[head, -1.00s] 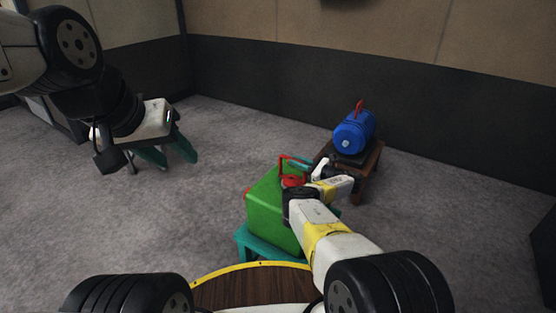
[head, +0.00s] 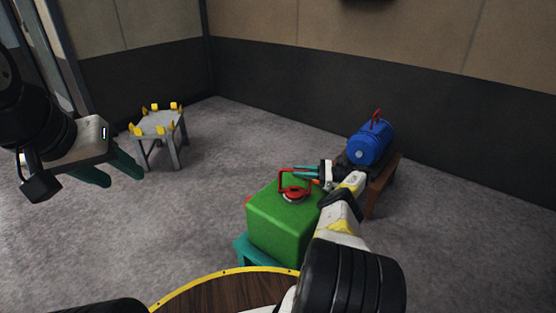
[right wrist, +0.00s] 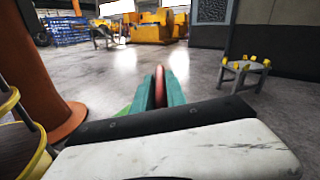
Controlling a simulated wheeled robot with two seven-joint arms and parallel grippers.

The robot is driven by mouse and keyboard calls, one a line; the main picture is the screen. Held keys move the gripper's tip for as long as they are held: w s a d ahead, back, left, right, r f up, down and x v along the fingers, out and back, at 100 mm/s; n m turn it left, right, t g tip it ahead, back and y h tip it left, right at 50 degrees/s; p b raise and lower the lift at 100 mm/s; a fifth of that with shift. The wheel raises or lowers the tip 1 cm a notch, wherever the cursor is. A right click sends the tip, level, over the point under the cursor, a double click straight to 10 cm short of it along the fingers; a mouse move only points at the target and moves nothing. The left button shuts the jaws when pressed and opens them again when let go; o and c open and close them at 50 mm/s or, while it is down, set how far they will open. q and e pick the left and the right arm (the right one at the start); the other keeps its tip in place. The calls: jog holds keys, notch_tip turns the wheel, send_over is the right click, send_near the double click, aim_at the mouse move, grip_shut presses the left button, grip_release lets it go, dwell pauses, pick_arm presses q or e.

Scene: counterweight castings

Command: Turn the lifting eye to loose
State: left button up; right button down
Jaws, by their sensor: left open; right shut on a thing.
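A green casting (head: 283,225) carries a red lifting eye (head: 284,182) on a round red base on its top. My right gripper (head: 306,171) reaches in from the right, its teal fingers at the upper bar of the eye and shut on it. In the right wrist view the red eye (right wrist: 158,86) shows between the teal fingers (right wrist: 168,92). How far the eye is turned cannot be told. My left gripper (head: 110,170) is open and empty at the far left, over the floor and well away from the casting.
The green casting stands on a teal stand (head: 244,247). A blue casting (head: 371,143) with a red eye sits on a brown stand (head: 383,184) behind it. A grey stool (head: 160,124) with yellow pegs stands at the left. The floor between is clear.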

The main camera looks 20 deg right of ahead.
jog(key=shift+w+a+f+g, duration=0.1)
jog(key=shift+a+f+g, duration=0.05)
jog(key=shift+g, duration=0.15)
jog(key=c, duration=1.4)
grip_release()
